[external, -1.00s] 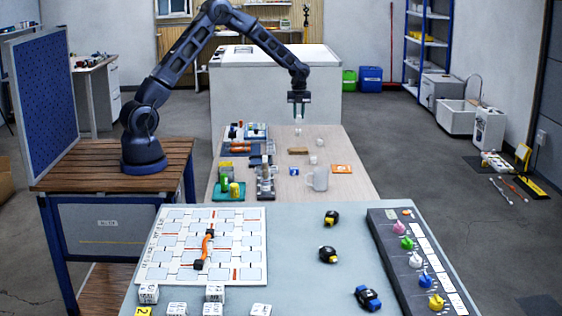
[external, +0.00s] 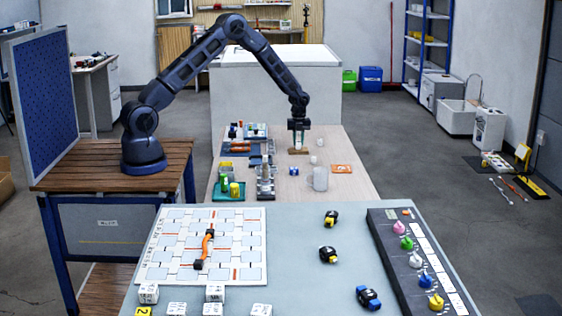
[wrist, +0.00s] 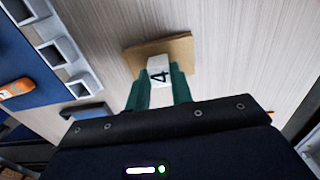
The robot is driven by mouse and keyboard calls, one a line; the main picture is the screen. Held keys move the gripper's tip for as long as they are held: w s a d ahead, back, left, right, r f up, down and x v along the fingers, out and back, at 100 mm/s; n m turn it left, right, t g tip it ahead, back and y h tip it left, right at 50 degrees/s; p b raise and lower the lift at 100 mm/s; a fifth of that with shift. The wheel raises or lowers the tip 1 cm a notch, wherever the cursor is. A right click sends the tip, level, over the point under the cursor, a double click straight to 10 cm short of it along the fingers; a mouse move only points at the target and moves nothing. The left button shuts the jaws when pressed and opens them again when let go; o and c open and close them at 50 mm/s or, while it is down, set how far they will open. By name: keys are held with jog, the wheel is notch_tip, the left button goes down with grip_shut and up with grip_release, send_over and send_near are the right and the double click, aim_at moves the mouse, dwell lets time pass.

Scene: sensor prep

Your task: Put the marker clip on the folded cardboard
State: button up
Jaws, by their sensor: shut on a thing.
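My gripper (external: 299,144) points down over the folded cardboard (external: 299,152) on the wooden table. In the wrist view, its two green fingers (wrist: 159,92) are shut on a small white block-like piece marked with a black 4, which I take to be the marker clip (wrist: 158,68). The brown folded cardboard (wrist: 137,56) lies directly behind the clip in that view, its edges showing around it. I cannot tell whether the clip touches the cardboard. In the external view the clip is mostly hidden by the fingers.
Small white pieces (external: 319,142) are close by on the right. Bare table surrounds the cardboard.

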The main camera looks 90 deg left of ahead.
jog(key=shift+f, duration=0.15)
jog(key=o, duration=0.9)
jog(key=shift+o, duration=0.2)
notch_tip(320, 180, up, 12)
jog(key=shift+r, duration=0.2)
